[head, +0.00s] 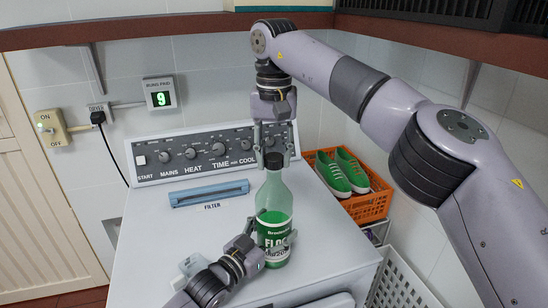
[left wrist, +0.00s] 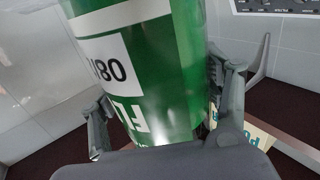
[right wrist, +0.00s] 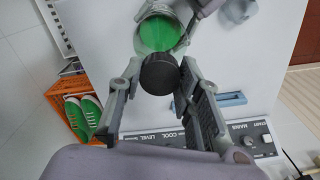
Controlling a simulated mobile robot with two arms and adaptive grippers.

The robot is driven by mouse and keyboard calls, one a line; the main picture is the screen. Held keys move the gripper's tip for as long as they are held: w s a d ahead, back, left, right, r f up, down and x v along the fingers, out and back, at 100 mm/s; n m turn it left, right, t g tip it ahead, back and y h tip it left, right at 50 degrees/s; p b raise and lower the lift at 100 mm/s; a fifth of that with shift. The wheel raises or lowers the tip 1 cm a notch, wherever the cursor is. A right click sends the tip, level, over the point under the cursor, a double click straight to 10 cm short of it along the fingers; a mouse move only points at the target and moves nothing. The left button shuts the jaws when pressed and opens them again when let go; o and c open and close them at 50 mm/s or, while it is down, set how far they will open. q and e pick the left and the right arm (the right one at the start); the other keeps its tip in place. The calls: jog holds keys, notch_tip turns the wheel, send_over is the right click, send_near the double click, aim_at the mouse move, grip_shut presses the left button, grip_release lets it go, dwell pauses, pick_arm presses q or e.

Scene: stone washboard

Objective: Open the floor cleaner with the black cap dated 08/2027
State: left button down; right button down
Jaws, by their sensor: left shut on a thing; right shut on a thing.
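The floor cleaner (head: 273,208) is a clear bottle of green liquid with a green label and a black cap (head: 274,160). It stands upright on the white machine top. My left gripper (head: 272,236) is shut on the bottle's lower body from the front left. The bottle fills the middle of the left wrist view (left wrist: 165,65), where a white date patch shows only partly, so the full date is not readable. My right gripper (head: 274,150) points down from above and is shut on the black cap, which shows between its fingers in the right wrist view (right wrist: 160,73).
A control panel (head: 205,151) with knobs runs along the back of the machine top (head: 165,240). A blue filter piece (head: 209,193) lies left of the bottle. An orange crate (head: 367,205) with green shoes (head: 333,174) stands to the right. A wooden shelf edge hangs above.

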aim_at(274, 157)
jog(key=shift+r, duration=0.2)
jog(key=shift+r, duration=1.95)
pick_arm(q)
jog(key=shift+c, duration=0.7)
grip_release()
